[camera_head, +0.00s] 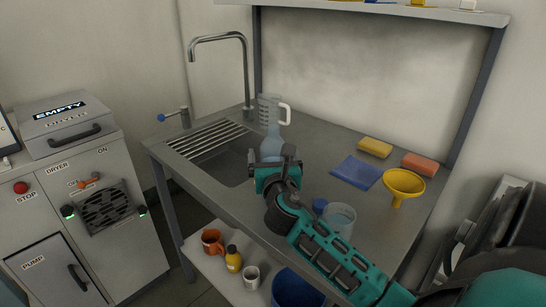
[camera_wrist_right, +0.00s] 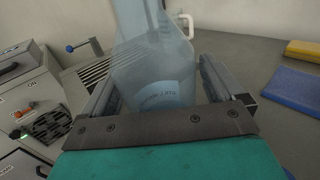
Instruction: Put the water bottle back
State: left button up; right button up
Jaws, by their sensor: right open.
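The water bottle (camera_head: 271,147) is a translucent bluish bottle with a narrow neck, standing upright on the steel worktop by the sink's right side. The right wrist view shows the bottle (camera_wrist_right: 155,70) close up, with printed lettering low on its side. My right gripper (camera_head: 277,166) is at the bottle, and its fingers (camera_wrist_right: 158,88) are open, one on each side of the lower part. I cannot tell whether either finger touches it. The gripper hides the bottle's base in the head view. My left gripper is not in view.
A clear jug (camera_head: 265,104) with a white handle stands behind the bottle. The sink (camera_head: 228,169) lies left. A blue cloth (camera_head: 356,172), sponges (camera_head: 375,147), a yellow funnel (camera_head: 403,185) and a clear container (camera_head: 341,216) occupy the right side. A shelf (camera_head: 430,13) hangs above.

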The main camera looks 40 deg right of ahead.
jog(key=shift+r, duration=0.25)
jog(key=v, duration=1.2)
jog(key=shift+f, duration=0.1)
